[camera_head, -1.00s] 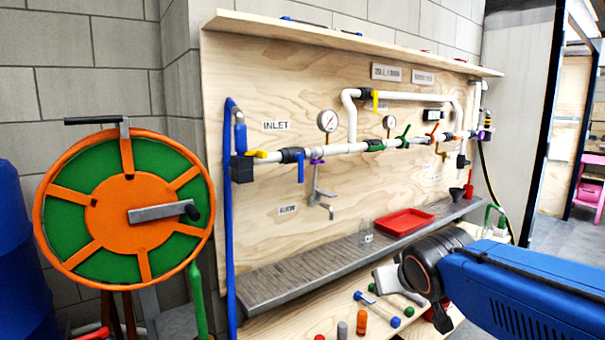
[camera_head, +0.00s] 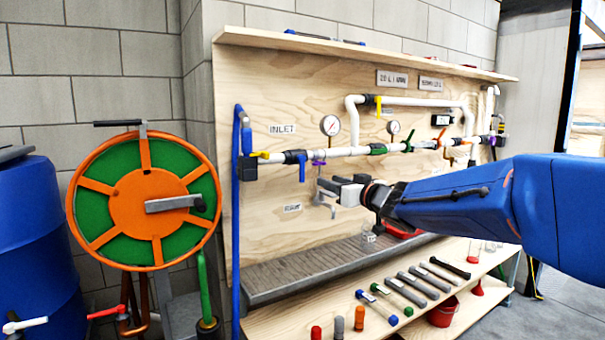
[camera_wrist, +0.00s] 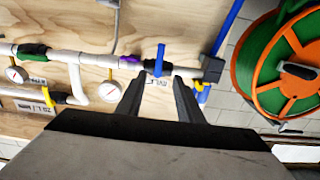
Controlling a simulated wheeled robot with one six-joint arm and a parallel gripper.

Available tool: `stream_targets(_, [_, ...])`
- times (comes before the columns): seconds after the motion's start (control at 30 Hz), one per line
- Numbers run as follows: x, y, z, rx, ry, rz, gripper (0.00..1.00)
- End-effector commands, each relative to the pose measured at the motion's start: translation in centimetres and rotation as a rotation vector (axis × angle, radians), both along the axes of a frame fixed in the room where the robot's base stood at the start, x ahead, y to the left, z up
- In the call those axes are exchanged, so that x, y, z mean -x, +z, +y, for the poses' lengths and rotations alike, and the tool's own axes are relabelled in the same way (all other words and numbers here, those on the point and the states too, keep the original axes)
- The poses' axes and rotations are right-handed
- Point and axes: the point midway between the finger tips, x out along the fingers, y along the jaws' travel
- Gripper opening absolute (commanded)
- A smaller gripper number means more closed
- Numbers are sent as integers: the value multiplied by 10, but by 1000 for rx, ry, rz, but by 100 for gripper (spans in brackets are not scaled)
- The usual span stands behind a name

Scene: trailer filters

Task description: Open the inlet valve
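The INLET label (camera_head: 282,128) is on the plywood panel above the left end of the white pipe. Below it, the pipe carries a black valve body (camera_head: 293,157) with a blue lever (camera_head: 302,170) hanging down, and a yellow handle (camera_head: 260,155) further left. My gripper (camera_head: 330,187) is in front of the panel, right of and slightly below the blue lever in the head view. In the wrist view, turned upside down, my gripper (camera_wrist: 159,88) has its fingers apart with nothing between them. The blue lever (camera_wrist: 160,60) shows just beyond the fingertips, apart from them.
An orange and green hose reel (camera_head: 145,215) and blue barrels (camera_head: 40,250) stand left. A vertical blue pipe (camera_head: 237,220) runs down the panel's left edge. Below are a grey grated ledge (camera_head: 290,270) and a shelf with several tools. A grey tap (camera_head: 325,195) hangs near my gripper.

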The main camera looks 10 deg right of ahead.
Motion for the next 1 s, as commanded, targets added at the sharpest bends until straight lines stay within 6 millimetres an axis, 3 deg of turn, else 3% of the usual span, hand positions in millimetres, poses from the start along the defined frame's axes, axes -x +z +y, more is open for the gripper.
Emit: stream_targets(1.0, [-145,0,47,1,-2,1,34])
